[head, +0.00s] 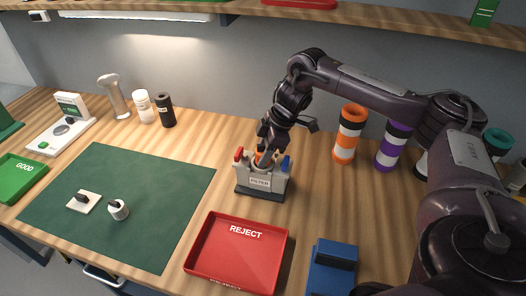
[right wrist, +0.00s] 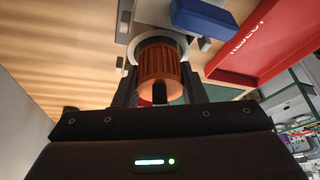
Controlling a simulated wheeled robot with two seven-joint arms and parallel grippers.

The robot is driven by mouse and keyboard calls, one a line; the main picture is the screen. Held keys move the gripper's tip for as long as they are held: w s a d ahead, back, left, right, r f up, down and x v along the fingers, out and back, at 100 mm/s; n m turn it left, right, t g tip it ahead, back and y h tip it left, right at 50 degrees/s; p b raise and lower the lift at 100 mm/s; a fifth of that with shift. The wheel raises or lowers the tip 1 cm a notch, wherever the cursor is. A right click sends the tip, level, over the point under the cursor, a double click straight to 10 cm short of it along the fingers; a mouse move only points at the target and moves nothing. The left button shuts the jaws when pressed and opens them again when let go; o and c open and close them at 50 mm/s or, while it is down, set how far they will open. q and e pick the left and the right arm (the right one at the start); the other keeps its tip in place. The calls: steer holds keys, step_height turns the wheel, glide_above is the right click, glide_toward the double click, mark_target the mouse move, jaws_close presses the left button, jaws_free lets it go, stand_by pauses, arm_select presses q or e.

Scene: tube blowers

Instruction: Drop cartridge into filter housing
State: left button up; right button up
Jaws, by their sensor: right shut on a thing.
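The filter housing (head: 260,182) is a grey block labelled FILTER on a dark base, with a red part at its left and a blue part at its right. My right gripper (head: 263,148) is above it, pointing down, and shut on an orange pleated cartridge (right wrist: 160,72). In the head view only a little orange shows between the fingers at the housing's top. In the right wrist view the cartridge's far end lines up with a pale round opening (right wrist: 158,42). How deep it sits there is hidden. My left gripper is out of view.
The red REJECT tray (head: 190,262) and a blue block (head: 335,255) lie in front of the housing. A green mat (head: 150,205) with two small parts is at left. Striped orange (head: 348,142) and purple (head: 390,153) tubes stand behind my right arm.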

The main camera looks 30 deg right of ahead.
steer(key=shift+s+f, duration=0.1)
steer(key=shift+f, duration=0.4)
steer(key=o, duration=0.8)
steer(key=shift+o, duration=0.9)
steer(key=shift+f, duration=0.15)
steer(key=shift+s+f, duration=0.1)
steer(key=shift+r, duration=0.25)
steer(key=v, duration=0.4)
steer(key=shift+a+r+b, duration=0.15)
steer(key=shift+r+b, duration=0.15)
steer(key=shift+r, duration=0.2)
steer(key=p+v, duration=0.4)
steer(key=v, duration=0.4)
